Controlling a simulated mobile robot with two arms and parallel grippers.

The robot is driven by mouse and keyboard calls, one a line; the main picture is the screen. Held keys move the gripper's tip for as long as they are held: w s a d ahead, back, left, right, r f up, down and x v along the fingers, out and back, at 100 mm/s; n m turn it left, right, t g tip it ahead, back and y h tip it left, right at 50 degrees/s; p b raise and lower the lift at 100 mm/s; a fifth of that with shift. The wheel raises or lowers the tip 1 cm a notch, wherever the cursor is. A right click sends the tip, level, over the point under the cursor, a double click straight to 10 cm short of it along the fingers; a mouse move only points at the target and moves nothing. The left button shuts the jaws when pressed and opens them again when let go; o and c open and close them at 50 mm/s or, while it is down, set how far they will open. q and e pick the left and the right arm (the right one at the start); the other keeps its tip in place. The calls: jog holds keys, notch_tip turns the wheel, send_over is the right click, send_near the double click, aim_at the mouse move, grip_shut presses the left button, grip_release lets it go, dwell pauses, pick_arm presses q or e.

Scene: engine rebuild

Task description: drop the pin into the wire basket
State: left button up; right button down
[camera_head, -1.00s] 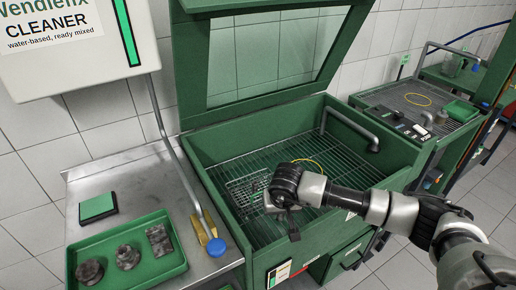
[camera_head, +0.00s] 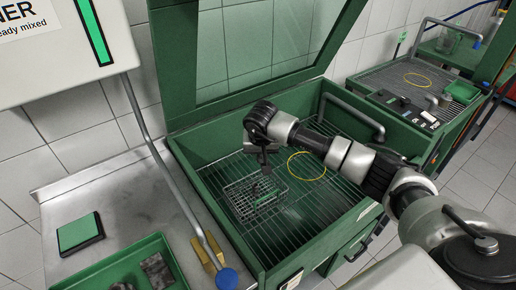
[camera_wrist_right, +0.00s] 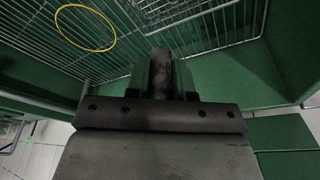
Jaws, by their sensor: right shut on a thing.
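The wire basket (camera_head: 238,212) is a small mesh basket standing on the rack inside the green wash cabinet; something green shows in it. My right gripper (camera_head: 265,163) points down above the basket's far side, apart from it as far as I can tell. In the right wrist view the gripper (camera_wrist_right: 162,75) is shut on a dark, stained cylindrical pin (camera_wrist_right: 161,70). The basket's mesh (camera_wrist_right: 190,18) shows beyond it at the top. The pin is too small to make out in the head view. My left gripper is not in view.
The green cabinet (camera_head: 190,158) has raised walls and an open windowed lid (camera_head: 180,70). A yellow ring (camera_head: 291,163) lies on the rack (camera_head: 322,195), right of the basket. A steel bench (camera_head: 130,195) at left holds a green tray (camera_head: 95,272) and a green pad (camera_head: 78,232).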

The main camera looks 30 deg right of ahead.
aim_at(260, 161)
notch_tip(260, 161, down, 4)
jog(key=shift+r+b, duration=0.2)
jog(key=shift+b, duration=0.6)
jog(key=shift+f+b, duration=0.45)
jog(key=shift+f, duration=0.4)
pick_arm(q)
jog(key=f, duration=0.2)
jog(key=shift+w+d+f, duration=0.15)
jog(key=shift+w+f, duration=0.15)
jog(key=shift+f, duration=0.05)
pick_arm(e)
jog(key=shift+w, duration=0.1)
jog(key=c, duration=1.2)
grip_release()
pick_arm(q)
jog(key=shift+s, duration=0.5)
pick_arm(e)
jog(key=o, duration=0.3)
jog(key=shift+r, duration=0.1)
jog(key=b+v, duration=0.1)
jog(key=v, duration=0.9)
jog(key=shift+r, duration=0.3)
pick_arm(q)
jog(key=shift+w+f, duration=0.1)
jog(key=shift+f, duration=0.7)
